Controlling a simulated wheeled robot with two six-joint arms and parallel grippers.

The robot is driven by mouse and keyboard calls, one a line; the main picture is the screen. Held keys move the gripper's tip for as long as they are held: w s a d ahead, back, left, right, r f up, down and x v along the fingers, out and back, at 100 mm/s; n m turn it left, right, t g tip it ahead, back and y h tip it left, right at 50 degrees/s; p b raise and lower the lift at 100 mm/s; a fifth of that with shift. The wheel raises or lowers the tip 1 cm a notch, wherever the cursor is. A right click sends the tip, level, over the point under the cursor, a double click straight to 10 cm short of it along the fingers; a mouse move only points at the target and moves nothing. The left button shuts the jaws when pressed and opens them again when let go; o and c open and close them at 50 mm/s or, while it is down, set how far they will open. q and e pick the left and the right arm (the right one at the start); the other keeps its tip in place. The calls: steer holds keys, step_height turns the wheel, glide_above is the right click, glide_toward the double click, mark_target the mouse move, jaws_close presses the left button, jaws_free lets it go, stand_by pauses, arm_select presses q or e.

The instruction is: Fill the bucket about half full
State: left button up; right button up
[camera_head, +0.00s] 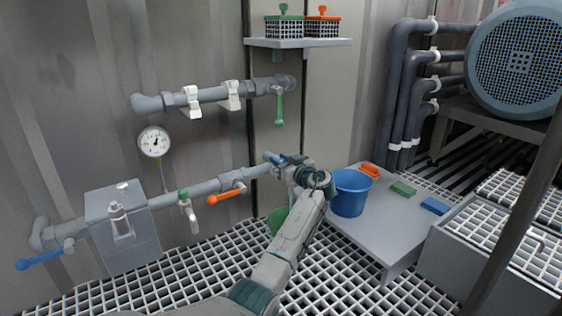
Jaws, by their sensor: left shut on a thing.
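A blue bucket (350,194) stands upright on a low grey platform (382,236) right of my left gripper. Its inside is too small to read. My left gripper (276,159) is at the right end of the lower pipe (205,188), up and left of the bucket. It is shut on a small blue part there that looks like a valve handle, mostly hidden by the gripper. An orange handle (225,197), a green-topped tap (186,206) and a blue handle (40,261) sit along this pipe. My right gripper is not in view.
An upper pipe (213,95) carries a green handle (279,108). A gauge (154,142) is on the wall. Orange, green (403,188) and blue (435,206) blocks lie on the platform. A green object (278,219) is partly hidden behind my arm. A shelf (298,43) holds two baskets.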

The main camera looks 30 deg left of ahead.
arm_select(q)
steer(key=o, duration=1)
steer(key=shift+c, duration=0.2)
steer(key=shift+s+d+p, duration=0.1)
steer(key=shift+d+p, duration=0.25)
steer(key=p+v, duration=0.5)
steer(key=v, duration=0.5)
